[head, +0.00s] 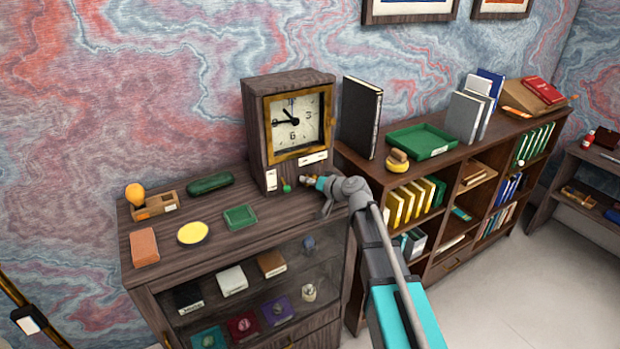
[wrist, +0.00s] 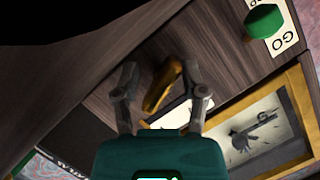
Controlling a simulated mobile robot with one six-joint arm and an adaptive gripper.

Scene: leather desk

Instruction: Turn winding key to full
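The winding key (wrist: 162,87) is a flat golden piece on the dark wooden case of the clock (head: 258,135), seen in the wrist view. My gripper (wrist: 158,72) has its two fingers spread, one on each side of the key. A gap shows between the left finger and the key; the right finger is close to it, and I cannot tell if it touches. In the head view my gripper (head: 309,181) is at the lower front of the clock, largely hiding the key. The clock face (wrist: 262,128) has a golden frame.
A green button (wrist: 264,20) with a GO label sits on the case near the key; it also shows in the head view (head: 286,188). A green box (head: 240,217) and a yellow disc (head: 193,233) lie on the cabinet top. A shelf (head: 460,185) stands right.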

